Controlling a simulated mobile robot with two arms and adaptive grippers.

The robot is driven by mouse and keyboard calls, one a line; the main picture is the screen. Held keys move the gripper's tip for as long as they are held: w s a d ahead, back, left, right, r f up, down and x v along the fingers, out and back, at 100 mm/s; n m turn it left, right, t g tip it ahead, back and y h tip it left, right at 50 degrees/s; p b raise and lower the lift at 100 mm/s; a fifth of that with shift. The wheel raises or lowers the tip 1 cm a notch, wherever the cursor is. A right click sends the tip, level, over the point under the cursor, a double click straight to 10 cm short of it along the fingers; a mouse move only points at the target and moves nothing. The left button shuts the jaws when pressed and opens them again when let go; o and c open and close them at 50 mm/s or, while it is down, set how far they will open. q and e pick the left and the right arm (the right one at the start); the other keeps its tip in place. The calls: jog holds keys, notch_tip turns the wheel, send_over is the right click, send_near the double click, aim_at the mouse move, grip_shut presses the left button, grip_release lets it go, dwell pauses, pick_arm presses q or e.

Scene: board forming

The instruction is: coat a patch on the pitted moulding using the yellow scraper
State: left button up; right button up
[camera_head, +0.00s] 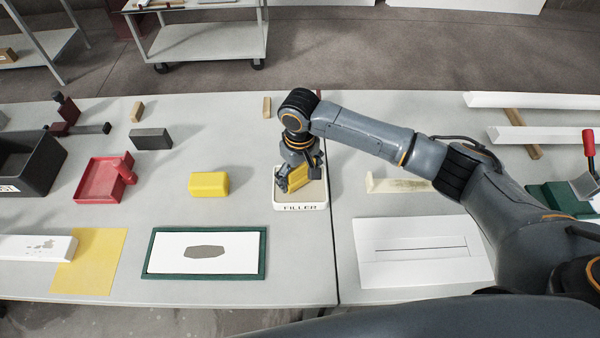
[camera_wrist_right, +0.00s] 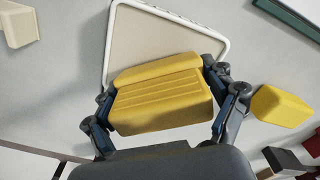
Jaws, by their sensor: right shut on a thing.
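My right gripper (camera_head: 298,178) is shut on the yellow scraper (camera_head: 297,180), over the white filler tray (camera_head: 301,206) at the middle of the table. In the right wrist view the yellow scraper (camera_wrist_right: 160,95) sits between both fingers, its far edge over the pale inside of the tray (camera_wrist_right: 224,30). I cannot tell whether the edge touches the filler. The pitted moulding (camera_head: 38,245) is a white bar with dark pits at the left edge, its right end over a yellow sheet (camera_head: 100,265). My left gripper is not in view.
A yellow block (camera_head: 208,184) lies left of the tray. A green-framed white board (camera_head: 205,230) with a grey patch lies in front. A red tray (camera_head: 100,180) and a black bin (camera_head: 25,160) stand at left. A slotted white panel (camera_head: 420,262) lies under my right arm.

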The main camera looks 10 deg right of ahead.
jog(key=shift+f, duration=0.35)
jog(key=shift+s+f+p, duration=0.1)
jog(key=shift+f+p, duration=0.05)
jog(key=shift+p, duration=0.25)
dwell(2.2)
notch_tip(320, 180, up, 5)
jog(key=p, duration=0.5)
jog(key=shift+p, duration=0.35)
jog(key=shift+r+p, duration=0.8)
jog(key=shift+r, duration=0.3)
